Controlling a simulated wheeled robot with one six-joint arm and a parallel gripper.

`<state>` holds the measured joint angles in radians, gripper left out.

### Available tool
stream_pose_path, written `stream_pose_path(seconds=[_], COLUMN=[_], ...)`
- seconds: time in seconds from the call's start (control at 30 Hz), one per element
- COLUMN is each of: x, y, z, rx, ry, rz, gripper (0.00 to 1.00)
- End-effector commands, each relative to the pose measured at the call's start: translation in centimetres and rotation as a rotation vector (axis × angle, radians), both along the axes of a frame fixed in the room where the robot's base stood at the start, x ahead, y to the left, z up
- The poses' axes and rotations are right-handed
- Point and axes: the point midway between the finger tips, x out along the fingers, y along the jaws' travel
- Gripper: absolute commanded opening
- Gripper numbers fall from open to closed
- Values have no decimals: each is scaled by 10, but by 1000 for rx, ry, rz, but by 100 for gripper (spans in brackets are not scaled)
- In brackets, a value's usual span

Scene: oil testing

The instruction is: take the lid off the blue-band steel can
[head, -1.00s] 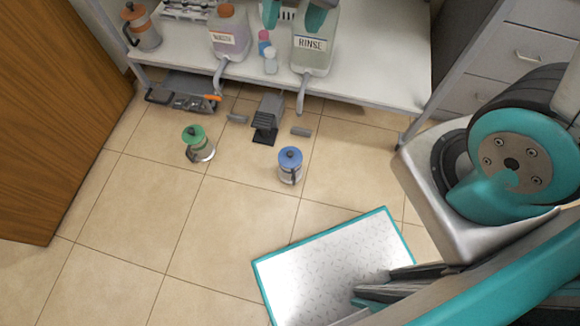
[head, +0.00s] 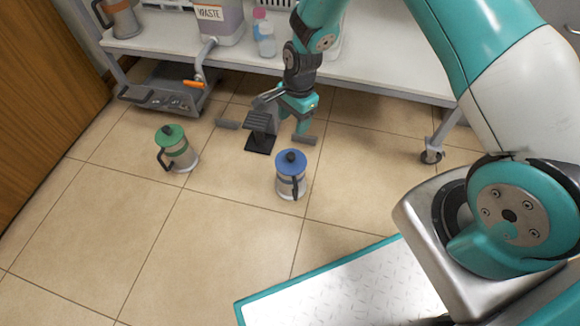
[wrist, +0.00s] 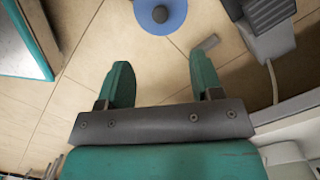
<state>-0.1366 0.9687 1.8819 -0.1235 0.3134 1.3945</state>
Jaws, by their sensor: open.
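The blue-band steel can (head: 291,184) stands upright on the tiled floor, with a blue lid (head: 291,160) and dark knob on it and a dark handle at its front right. In the wrist view the blue lid (wrist: 174,21) shows at the top edge, partly cut off, beyond my fingertips. My gripper (head: 292,120) points down behind the can in the head view, apart from it. In the wrist view my gripper (wrist: 161,72) has its two teal fingers wide apart with only floor between them.
A green-lidded steel can (head: 177,152) stands to the left. A black foot pedal (head: 261,128) lies on the floor close to my gripper. A bench (head: 385,82) with a waste container (head: 222,22) stands behind, above a grey tray (head: 168,92). Floor in front of the cans is clear.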

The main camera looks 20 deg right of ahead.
Motion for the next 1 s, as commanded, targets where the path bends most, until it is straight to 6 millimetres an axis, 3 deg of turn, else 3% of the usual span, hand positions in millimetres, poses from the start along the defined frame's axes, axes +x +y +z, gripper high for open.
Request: stream_pose_path(seconds=[0.03, 0.3, 0.43, 0.73, 1.0], x=[-1, -4, -4, -4, -3], y=[1, 8, 10, 10, 8], z=[-18, -79, -96, -112, -151], rx=[0, 0, 0, 1, 0], ry=[3, 3, 2, 1, 2], rz=[1, 3, 3, 3, 4], gripper=[60, 60, 60, 60, 60])
